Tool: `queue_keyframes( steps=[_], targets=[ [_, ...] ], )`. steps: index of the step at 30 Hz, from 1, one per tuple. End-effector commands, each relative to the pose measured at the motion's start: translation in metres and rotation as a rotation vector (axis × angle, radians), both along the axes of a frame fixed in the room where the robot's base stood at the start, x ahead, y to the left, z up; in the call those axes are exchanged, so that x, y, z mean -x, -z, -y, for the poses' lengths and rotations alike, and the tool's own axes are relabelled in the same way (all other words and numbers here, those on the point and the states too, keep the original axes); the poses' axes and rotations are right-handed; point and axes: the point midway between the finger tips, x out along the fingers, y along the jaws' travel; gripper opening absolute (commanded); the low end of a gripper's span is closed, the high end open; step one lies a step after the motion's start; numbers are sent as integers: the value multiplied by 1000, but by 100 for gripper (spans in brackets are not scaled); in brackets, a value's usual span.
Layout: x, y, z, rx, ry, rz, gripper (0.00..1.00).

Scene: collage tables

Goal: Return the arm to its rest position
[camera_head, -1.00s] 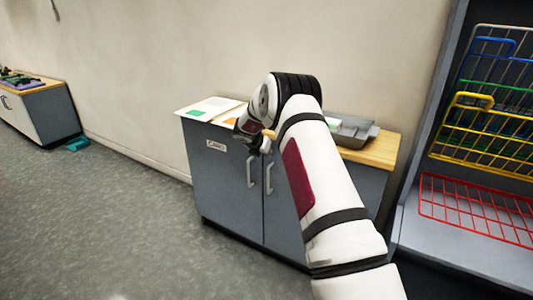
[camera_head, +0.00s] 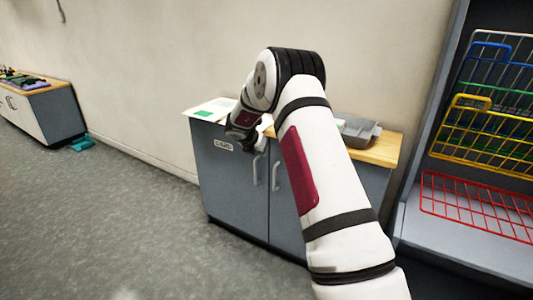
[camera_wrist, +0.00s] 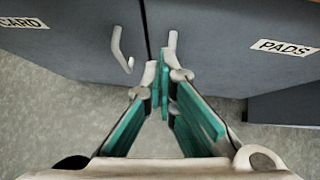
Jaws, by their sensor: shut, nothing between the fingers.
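My gripper (camera_wrist: 164,72) is shut and empty in the wrist view, its teal-padded fingers meeting at the tips. It points toward the front of a grey cabinet (camera_wrist: 80,42), with the door handles (camera_wrist: 122,50) just beyond the fingertips. I cannot tell whether the tips touch a handle. In the head view my arm is raised and bent, and the gripper (camera_head: 250,141) hangs in front of the cabinet's (camera_head: 226,180) top front edge, partly hidden by the wrist.
The cabinet top holds a white sheet with a green patch (camera_head: 204,114) and a grey tray (camera_head: 358,132). A rack with a yellow wire basket (camera_head: 485,140) and a red one (camera_head: 475,205) stands right. Another cabinet (camera_head: 45,113) and a teal object (camera_head: 82,143) are far left.

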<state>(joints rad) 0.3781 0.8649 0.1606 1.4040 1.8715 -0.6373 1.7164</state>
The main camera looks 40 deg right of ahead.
Motion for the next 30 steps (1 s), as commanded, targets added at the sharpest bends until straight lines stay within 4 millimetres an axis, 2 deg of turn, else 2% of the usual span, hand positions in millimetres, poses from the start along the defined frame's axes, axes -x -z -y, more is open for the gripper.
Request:
queue_keyframes(
  steps=[1,6,14,17,20,23,26,27,30],
  targets=[
    [2,-8,-7,0,-2,1,0],
    [8,-20,-18,0,-1,1,0],
    [10,-23,-22,-1,0,-1,0],
    [6,-32,-26,12,-35,4,0],
    [-4,-61,-39,64,-165,9,0],
    [-17,-110,-68,163,-398,10,0],
    [-20,-162,-110,300,-683,-7,0],
    [-18,-181,-128,358,-796,-18,0],
    [-4,-220,-176,509,-1073,-56,0]
  ],
)
